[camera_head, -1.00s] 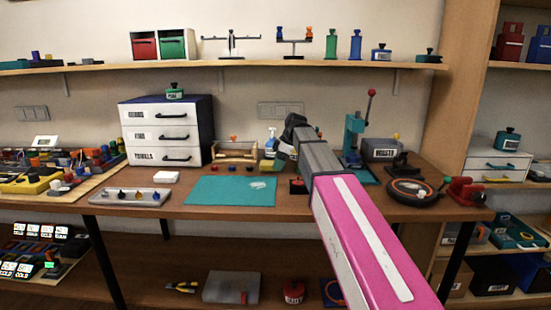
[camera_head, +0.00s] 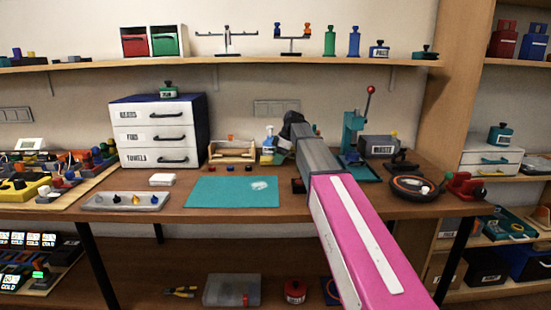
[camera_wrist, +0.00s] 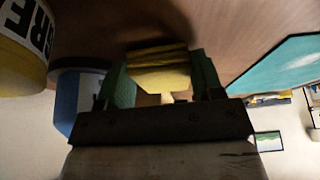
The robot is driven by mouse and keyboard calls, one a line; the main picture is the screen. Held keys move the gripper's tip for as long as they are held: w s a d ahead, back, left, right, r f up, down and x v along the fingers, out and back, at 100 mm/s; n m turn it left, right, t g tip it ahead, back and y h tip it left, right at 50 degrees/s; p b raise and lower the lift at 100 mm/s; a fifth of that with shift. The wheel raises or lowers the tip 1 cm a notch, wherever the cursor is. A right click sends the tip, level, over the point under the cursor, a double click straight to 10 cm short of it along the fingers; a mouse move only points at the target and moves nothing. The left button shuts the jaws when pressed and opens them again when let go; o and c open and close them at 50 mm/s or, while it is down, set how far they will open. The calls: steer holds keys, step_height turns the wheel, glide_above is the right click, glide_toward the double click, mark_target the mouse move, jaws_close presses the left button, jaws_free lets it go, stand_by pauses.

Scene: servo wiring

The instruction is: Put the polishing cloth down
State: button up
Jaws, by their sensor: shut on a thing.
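The polishing cloth (camera_wrist: 158,70) is a yellow, folded piece between the two green fingers of my gripper (camera_wrist: 160,84) in the wrist view. The gripper is shut on it. The brown worktop shows behind the cloth; I cannot tell whether the cloth touches it. In the head view my gripper (camera_head: 285,141) is over the back of the workbench, right of the teal mat (camera_head: 225,193) and close to the spray bottle (camera_head: 268,147). My own arm partly hides it there, and the cloth cannot be made out clearly.
A white drawer unit (camera_head: 157,137) stands at the back left. A grey tray (camera_head: 125,202) with small parts lies at the front left. A teal press (camera_head: 353,135) and a grey bin (camera_head: 380,146) stand to the right. The mat is mostly clear.

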steer(key=o, duration=1)
steer(key=shift+f, duration=0.1)
steer(key=shift+c, duration=0.2)
steer(key=v, duration=1.2)
